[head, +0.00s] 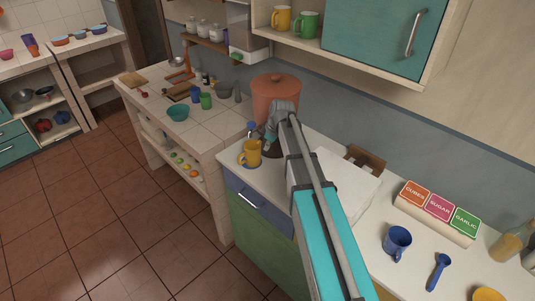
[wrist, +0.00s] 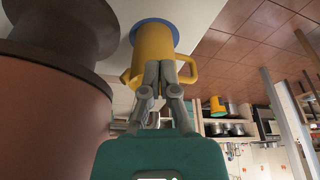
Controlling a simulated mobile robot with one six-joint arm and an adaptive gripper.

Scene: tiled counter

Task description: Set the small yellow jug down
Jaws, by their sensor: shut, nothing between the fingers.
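The small yellow jug (head: 250,154) stands upright near the left end of the white counter. In the wrist view, which looks upside down, the jug (wrist: 152,48) has its base against a round blue mat (wrist: 170,23) and its handle to the right. My gripper (wrist: 167,70) is shut and empty, with its fingertips in front of the jug's side. They overlap the jug in the picture, so I cannot tell whether they touch it. In the head view my arm partly hides the gripper beside the jug.
A large terracotta pot (head: 276,97) stands close behind the jug and also fills the left of the wrist view (wrist: 55,110). A lower tiled table (head: 215,128) with dishes is to the left. A blue mug (head: 397,242) and labelled boxes (head: 438,210) are at the right.

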